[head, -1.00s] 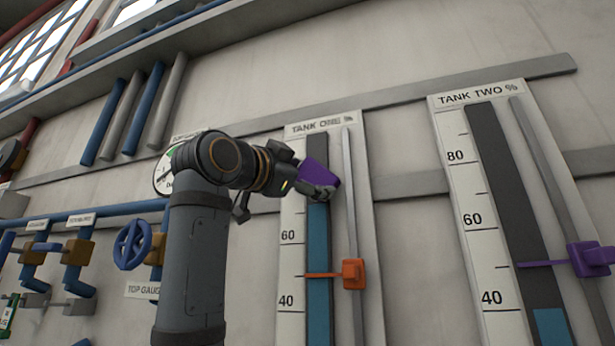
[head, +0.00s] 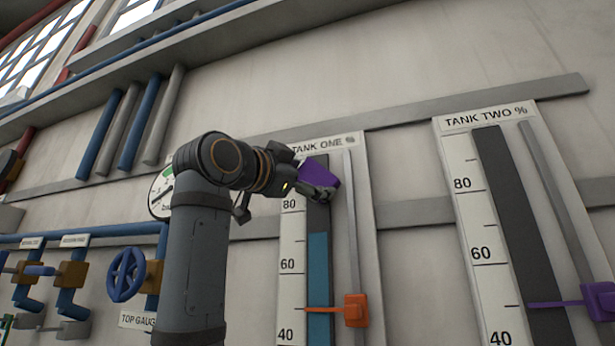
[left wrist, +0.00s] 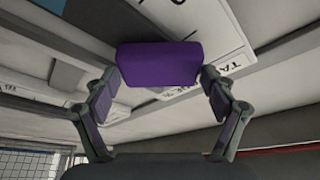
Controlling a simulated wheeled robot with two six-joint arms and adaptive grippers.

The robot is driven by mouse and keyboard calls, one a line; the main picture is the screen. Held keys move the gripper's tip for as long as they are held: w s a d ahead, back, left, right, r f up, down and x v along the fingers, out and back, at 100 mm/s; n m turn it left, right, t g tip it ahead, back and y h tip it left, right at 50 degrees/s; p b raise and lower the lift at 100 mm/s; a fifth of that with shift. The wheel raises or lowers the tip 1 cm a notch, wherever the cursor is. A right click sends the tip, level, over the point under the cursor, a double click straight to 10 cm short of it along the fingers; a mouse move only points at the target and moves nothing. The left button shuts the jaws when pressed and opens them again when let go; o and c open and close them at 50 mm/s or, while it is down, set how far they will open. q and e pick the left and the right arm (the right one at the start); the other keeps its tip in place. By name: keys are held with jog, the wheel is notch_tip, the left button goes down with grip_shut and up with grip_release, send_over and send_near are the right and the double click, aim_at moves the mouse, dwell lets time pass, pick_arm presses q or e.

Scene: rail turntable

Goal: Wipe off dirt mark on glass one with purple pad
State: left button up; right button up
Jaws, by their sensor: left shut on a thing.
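The purple pad (head: 318,170) is held in my left gripper (head: 322,190), in front of the upper part of glass one (head: 319,262), the upright tube under the TANK ONE sign. Glass one has blue liquid below and a dark empty part above. In the left wrist view the pad (left wrist: 160,62) sits between the two fingers of my left gripper (left wrist: 160,82), with the pale gauge board behind it. I cannot tell whether the pad touches the glass. I see no dirt mark; pad and gripper cover part of the tube. My right gripper is not in view.
An orange pointer (head: 355,310) sits low on the tank one board. To the right stands the TANK TWO board (head: 462,180) with a purple pointer (head: 598,301). Left are pipes and a blue valve wheel (head: 127,275). A grey rail (head: 420,120) runs behind the boards.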

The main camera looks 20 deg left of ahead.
pick_arm(q)
jog(key=shift+r+p, duration=0.85)
jog(key=shift+r, duration=0.4)
jog(key=shift+r, duration=0.1)
jog(key=shift+r+p, duration=0.8)
jog(key=shift+p, duration=0.05)
jog(key=shift+r, duration=0.7)
jog(key=b, duration=0.2)
send_near(308, 158)
jog(key=shift+w+d+r, duration=0.75)
jog(key=shift+d+r, duration=0.85)
jog(key=shift+d, duration=0.05)
jog(key=shift+w, duration=0.1)
